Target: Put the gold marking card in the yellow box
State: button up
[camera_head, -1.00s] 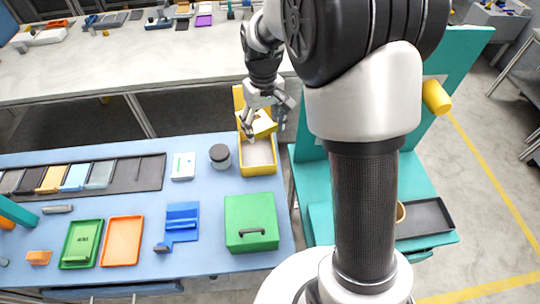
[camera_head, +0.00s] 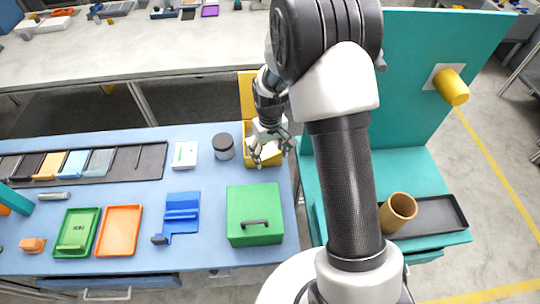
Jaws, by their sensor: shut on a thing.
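The yellow box (camera_head: 275,163) stands at the right end of the blue bench, with its lid (camera_head: 246,95) raised at the back. My gripper (camera_head: 268,155) is low over the box opening, its fingers pointing down at or inside the rim. It is shut on the gold marking card, which is largely hidden now by the fingers and the box; how deep it sits I cannot tell. A flat gold-orange tile (camera_head: 48,171) lies in the dark rack at the left.
A dark-lidded jar (camera_head: 223,146) stands just left of the box. A green box with a handle (camera_head: 254,209) is in front of it. A dark rack (camera_head: 150,161), blue stand (camera_head: 181,212) and orange tray (camera_head: 119,231) are further left. A teal panel (camera_head: 420,100) rises on the right.

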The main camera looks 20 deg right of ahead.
jog(key=shift+f, duration=0.35)
jog(key=shift+f, duration=0.35)
jog(key=o, duration=1.2)
jog(key=shift+r, duration=0.1)
notch_tip(320, 180, up, 13)
jog(key=p, duration=0.3)
jog(key=s+r+m+t, duration=0.1)
jog(key=s+r+t, duration=0.1)
jog(key=s+r, duration=1)
jog(key=s+r+t, duration=0.1)
jog(key=s+r, duration=0.1)
jog(key=s, duration=0.2)
jog(key=s+r, duration=0.2)
jog(key=s, duration=0.3)
jog(key=s+a+r+m+t, duration=0.1)
jog(key=s+r, duration=0.1)
jog(key=s, duration=0.2)
jog(key=shift+s+r+t, duration=0.1)
jog(key=shift+s+t, duration=0.15)
jog(key=shift+t, duration=0.05)
